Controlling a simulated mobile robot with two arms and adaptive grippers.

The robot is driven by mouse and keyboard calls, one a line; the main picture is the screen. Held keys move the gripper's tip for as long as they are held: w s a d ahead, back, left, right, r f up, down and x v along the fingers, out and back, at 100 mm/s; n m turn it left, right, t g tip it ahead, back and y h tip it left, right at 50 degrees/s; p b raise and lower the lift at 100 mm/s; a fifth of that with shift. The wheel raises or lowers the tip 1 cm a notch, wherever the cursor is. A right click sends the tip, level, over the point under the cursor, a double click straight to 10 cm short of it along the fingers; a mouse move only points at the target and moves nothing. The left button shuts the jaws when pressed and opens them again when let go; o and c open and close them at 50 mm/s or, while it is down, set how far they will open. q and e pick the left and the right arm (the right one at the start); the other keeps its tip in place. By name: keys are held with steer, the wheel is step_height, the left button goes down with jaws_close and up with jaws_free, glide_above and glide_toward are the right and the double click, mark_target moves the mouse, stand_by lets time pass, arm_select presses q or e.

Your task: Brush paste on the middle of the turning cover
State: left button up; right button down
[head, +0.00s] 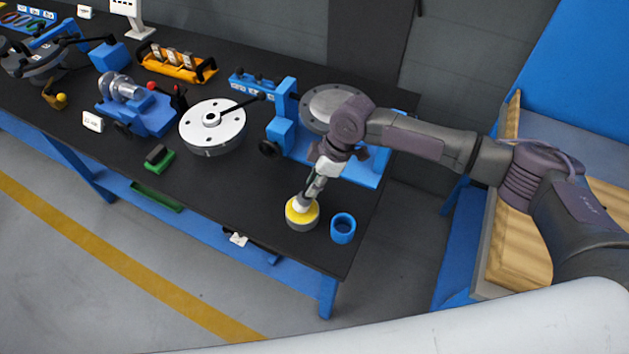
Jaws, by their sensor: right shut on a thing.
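My right gripper (319,180) comes in from the right and points down, shut on a brush (303,203). The brush's lower end is at a round tin of yellow paste (291,214) near the table's front right; I cannot tell how deep it reaches. A grey round cover (322,101) lies flat on a blue fixture behind the gripper, partly hidden by my wrist. I cannot tell from one frame whether it turns. A pale flanged disc with a raised hub and holes (230,131) sits left of the fixture. My left gripper is not in view.
A blue open cup (343,229) stands just right of the tin. The blue fixture (283,132) has an upright post. A green-based block (159,158), a blue clamp unit (150,113) and an orange tray (177,66) are further left. The front middle of the black table is clear.

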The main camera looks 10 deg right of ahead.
steer(key=shift+r+p, duration=2.65)
steer(key=shift+r, duration=0.45)
steer(key=shift+f, duration=0.1)
